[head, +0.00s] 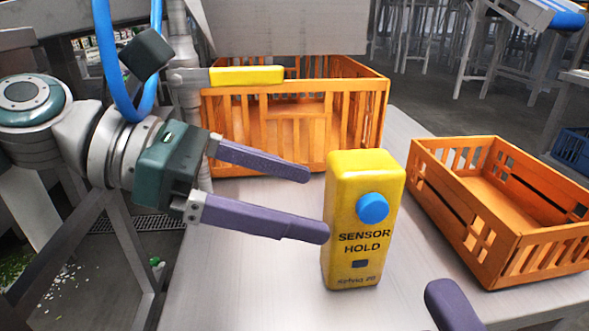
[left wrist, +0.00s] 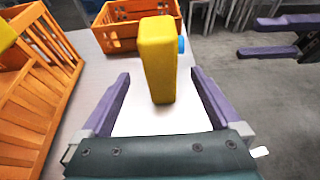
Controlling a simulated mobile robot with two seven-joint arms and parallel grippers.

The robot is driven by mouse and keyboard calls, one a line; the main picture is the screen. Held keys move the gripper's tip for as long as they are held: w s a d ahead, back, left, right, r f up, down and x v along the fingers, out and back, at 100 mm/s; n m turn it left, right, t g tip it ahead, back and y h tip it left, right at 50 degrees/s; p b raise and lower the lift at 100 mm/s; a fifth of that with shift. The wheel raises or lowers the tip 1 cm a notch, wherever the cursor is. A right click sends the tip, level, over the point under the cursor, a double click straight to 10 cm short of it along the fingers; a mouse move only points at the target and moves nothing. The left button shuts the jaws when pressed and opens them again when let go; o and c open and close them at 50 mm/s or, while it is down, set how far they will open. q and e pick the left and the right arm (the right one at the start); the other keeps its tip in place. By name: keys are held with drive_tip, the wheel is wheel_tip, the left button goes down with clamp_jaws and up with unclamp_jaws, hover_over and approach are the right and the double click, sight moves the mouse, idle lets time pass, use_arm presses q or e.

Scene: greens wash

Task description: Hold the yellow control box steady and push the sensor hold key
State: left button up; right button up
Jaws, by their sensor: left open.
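The yellow control box (head: 341,230) stands upright on the metal table. Its front carries a round blue key (head: 372,208) above the words "SENSOR HOLD". My left gripper (head: 313,204) is open at the box's left side, its near fingertip overlapping the box's edge in the head view. In the left wrist view the box (left wrist: 158,62) shows between the two spread purple fingers, and the blue key (left wrist: 181,45) just shows at its right. I cannot tell whether a finger touches it. My right gripper (left wrist: 250,38) shows in the left wrist view with its fingers apart; only one finger shows in the head view.
An orange crate (head: 285,156) stands behind the box, and another orange crate (head: 487,245) stands to its right. A yellow-handled tool or lever (head: 246,75) lies over the back crate's rim. The table (head: 240,285) is bare in front of and left of the box.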

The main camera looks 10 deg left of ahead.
sight(358, 213)
use_arm(q)
drive_tip(key=x, duration=0.7)
drive_tip(key=shift+d+f, duration=0.1)
drive_tip(key=shift+d, duration=0.15)
drive_tip(key=shift+c, duration=0.4)
clamp_jaws()
use_arm(e)
clamp_jaws()
idle(0.4)
idle(1.1)
